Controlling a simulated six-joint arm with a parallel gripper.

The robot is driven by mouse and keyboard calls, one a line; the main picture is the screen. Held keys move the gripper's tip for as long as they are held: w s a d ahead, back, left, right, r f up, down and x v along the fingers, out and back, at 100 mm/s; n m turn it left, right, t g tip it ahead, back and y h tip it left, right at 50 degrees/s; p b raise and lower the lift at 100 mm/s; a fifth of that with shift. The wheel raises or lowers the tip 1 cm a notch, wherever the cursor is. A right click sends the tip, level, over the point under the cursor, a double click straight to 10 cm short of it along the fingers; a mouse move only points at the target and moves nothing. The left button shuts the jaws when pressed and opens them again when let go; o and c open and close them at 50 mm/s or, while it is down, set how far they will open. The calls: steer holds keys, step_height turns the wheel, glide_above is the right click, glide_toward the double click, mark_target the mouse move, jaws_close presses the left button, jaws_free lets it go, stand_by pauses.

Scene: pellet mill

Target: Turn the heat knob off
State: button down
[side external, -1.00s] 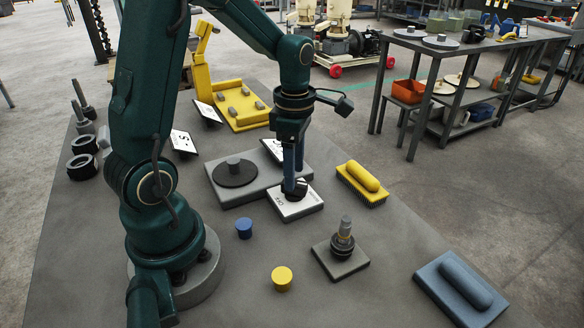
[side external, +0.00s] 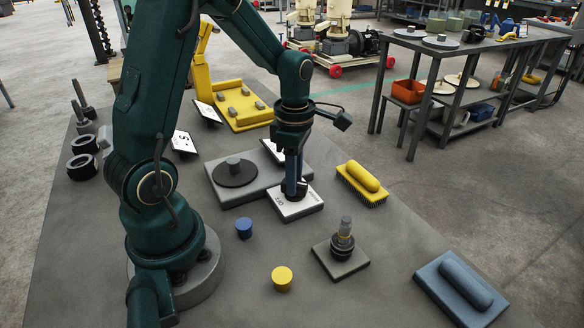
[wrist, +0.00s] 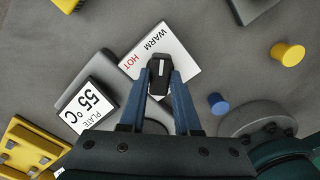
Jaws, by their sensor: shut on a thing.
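The heat knob (wrist: 161,73) is black with a white pointer mark and sits on a white dial panel (side external: 296,211). My gripper (wrist: 161,84) comes down on it from above, its blue fingers closed on opposite sides of the knob. In the wrist view the panel reads WARM and HOT, and the white mark runs nearly upright in the picture. An OFF label shows on the panel's near left part in the side view. My gripper (side external: 294,190) partly hides the knob there.
A grey hot plate (side external: 218,196) with a dark disc stands beside the panel; its display (wrist: 88,108) reads 55 °C. A yellow brush (side external: 362,184), blue (side external: 244,229) and yellow (side external: 281,279) stoppers and a grey-based fitting (side external: 340,262) stand around. Bare table lies between them.

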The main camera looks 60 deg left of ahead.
steer(key=m, duration=0.7)
steer(key=shift+m, duration=0.4)
steer(key=m, duration=0.4)
steer(key=shift+m, duration=0.3)
steer(key=m, duration=0.3)
steer(key=shift+m, duration=0.3)
steer(key=m, duration=1)
steer(key=shift+m, duration=0.4)
